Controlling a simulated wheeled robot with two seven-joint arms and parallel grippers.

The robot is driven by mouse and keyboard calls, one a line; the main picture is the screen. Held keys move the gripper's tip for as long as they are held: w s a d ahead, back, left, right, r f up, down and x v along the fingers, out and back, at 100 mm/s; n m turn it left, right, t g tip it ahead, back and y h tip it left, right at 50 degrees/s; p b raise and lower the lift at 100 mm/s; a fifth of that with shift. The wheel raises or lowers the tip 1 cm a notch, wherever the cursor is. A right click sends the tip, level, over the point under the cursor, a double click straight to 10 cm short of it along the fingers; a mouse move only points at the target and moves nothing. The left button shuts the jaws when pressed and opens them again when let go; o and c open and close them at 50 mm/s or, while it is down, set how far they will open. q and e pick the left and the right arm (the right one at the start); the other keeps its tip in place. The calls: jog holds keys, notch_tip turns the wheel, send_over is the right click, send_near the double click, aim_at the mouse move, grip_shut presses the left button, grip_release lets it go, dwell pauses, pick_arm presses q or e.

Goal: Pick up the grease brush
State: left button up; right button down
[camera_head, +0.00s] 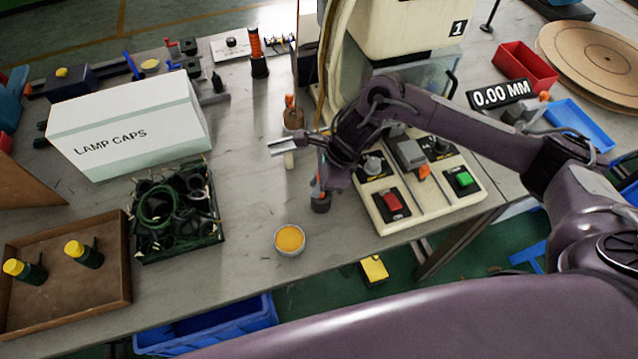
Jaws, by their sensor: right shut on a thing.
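My right gripper (290,148) reaches in from the right over the table, left of the control panel. It is shut on a slim upright thing that I take to be the grease brush (289,160). A pale end of it shows just below the fingers; the fingers hide its middle. A brown piece with an orange top (293,116) shows right above the fingers; I cannot tell whether it is part of the brush or stands behind it. A round tub of orange-yellow grease (290,239) sits near the table's front edge. My left gripper is not in view.
A control panel (421,204) with red and green buttons stands right of the gripper, below the machine. A "LAMP CAPS" box (130,125), a dark crate of rings (180,250) and a wooden tray (65,310) fill the left. The table around the tub is clear.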

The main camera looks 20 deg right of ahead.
notch_tip(320, 180, up, 7)
jog(key=shift+w+f+b, duration=0.1)
jog(key=shift+b, duration=0.45)
pick_arm(q)
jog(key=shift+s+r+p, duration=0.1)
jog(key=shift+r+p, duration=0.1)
jog(key=shift+p, duration=0.6)
pick_arm(e)
notch_tip(320, 180, up, 13)
dwell(1.2)
